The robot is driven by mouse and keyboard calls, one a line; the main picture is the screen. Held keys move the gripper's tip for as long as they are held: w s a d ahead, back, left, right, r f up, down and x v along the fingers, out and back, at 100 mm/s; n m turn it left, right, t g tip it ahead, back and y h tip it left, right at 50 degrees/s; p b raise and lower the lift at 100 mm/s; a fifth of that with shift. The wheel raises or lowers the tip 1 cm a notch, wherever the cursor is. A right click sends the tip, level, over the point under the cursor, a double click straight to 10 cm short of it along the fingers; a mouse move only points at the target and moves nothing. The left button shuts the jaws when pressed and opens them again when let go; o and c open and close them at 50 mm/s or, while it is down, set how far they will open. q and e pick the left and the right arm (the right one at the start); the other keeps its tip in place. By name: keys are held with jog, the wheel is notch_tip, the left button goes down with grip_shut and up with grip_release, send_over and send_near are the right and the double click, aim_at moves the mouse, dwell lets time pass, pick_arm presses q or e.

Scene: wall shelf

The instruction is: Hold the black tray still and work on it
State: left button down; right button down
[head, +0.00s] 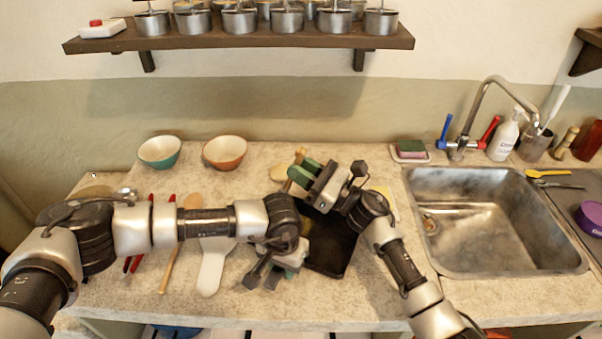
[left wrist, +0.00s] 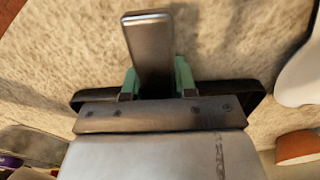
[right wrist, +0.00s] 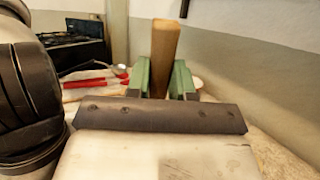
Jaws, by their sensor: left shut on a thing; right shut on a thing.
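The black tray (head: 330,250) lies on the counter in the middle, partly hidden by both arms. My left gripper (head: 294,258) is at its left front. In the left wrist view, its green fingers are shut on a grey handle (left wrist: 150,48) at the edge of the tray (left wrist: 245,92). The handle seems to belong to the tray, but the join is hidden. My right gripper (head: 301,174) is above the tray's back edge. In the right wrist view, it is shut on an upright brown wooden handle (right wrist: 165,55). The lower end of that handle is hidden.
A white board (head: 211,268) lies left of the tray, beyond it red-handled tools. Two bowls, green (head: 159,152) and orange (head: 225,152), stand at the back. The sink (head: 490,225) is at the right. A shelf (head: 240,40) with metal pots hangs above.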

jog(key=shift+r, duration=0.15)
jog(key=shift+r, duration=1.35)
pick_arm(q)
jog(key=c, duration=0.8)
grip_release()
notch_tip(320, 180, up, 12)
